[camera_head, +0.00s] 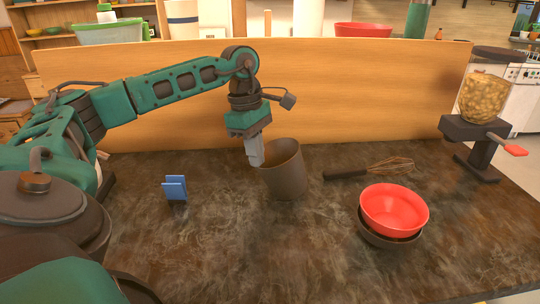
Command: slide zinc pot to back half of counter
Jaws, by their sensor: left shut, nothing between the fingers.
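The zinc pot (286,174), a dark grey-brown open pot, stands upright on the dark mottled counter (270,255), right of centre and toward the back. My left gripper (256,163) points down at the pot's left rim. Its fingers are shut with nothing between them. They are at or against the pot's left side; whether they touch it I cannot tell. My right gripper is not in view.
A wooden panel (360,90) rises along the counter's back edge. A whisk (375,168) lies right of the pot. A red bowl (393,210) sits in a dark bowl (388,239) at front right. A blue holder (175,188) stands left. A dispenser (485,100) stands at far right.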

